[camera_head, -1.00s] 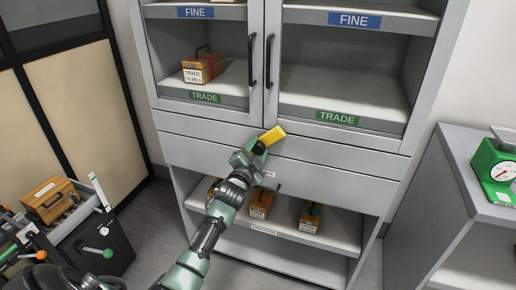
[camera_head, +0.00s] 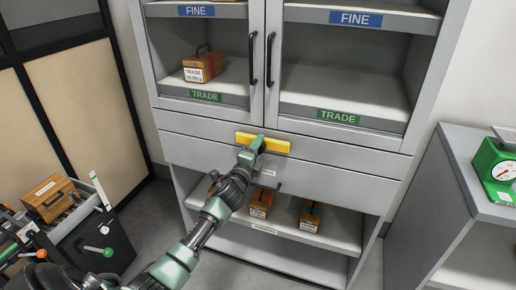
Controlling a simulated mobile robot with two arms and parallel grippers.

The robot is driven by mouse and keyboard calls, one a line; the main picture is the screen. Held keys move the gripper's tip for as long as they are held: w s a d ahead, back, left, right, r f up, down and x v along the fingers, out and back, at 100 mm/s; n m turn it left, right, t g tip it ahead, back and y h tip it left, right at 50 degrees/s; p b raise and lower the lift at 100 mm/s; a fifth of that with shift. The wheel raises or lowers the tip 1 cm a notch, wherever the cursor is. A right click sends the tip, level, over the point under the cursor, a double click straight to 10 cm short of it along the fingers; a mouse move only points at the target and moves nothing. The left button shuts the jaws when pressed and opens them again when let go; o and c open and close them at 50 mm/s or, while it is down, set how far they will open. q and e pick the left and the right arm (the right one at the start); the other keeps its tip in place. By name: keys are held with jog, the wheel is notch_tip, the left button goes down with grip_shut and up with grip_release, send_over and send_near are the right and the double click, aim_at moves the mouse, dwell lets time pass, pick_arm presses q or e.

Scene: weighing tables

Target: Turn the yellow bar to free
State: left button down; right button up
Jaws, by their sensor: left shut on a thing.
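The yellow bar (camera_head: 276,145) lies nearly level across the grey strip below the two glass doors of the cabinet (camera_head: 345,174). It tilts slightly down to the right. My left gripper (camera_head: 257,144) is shut on the bar near its middle, with my arm coming up from below. The gripper hides the central part of the bar. The two black door handles (camera_head: 252,58) stand above the bar. My right gripper is not in view.
The lower open shelf (camera_head: 282,224) holds several wooden boxes (camera_head: 310,217). A green scale (camera_head: 496,161) stands on a grey table (camera_head: 478,140) at the right. A wooden box (camera_head: 48,199) sits on a tray at the left.

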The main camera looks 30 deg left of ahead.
pick_arm(q)
jog(key=shift+a+r+m, duration=0.1)
jog(key=shift+r+m, duration=0.05)
jog(key=shift+m, duration=0.25)
jog(key=c, duration=0.8)
grip_release()
jog(key=shift+s+d+f, duration=0.2)
jog(key=shift+s, duration=0.35)
jog(key=v, duration=0.6)
jog(key=shift+s+r, duration=0.15)
jog(key=shift+s, duration=0.2)
